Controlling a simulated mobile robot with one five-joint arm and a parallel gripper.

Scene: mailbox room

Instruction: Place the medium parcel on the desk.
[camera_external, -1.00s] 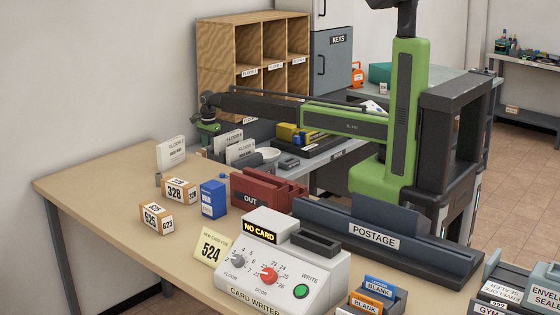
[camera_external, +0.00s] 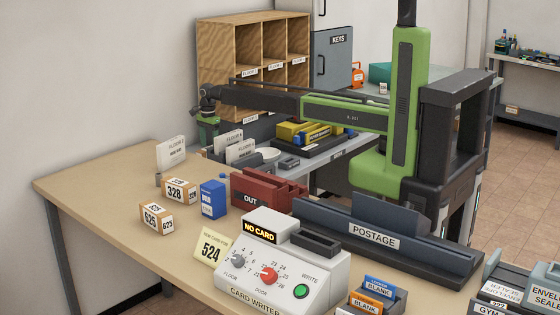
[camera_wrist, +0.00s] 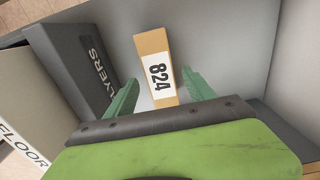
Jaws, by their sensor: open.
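Which parcel is the medium one is not marked.
On the desk are a blue box (camera_external: 213,199), the red OUT tray (camera_external: 268,190), the card writer (camera_external: 270,265) and the POSTAGE unit (camera_external: 375,238). The desk's left part is clear.

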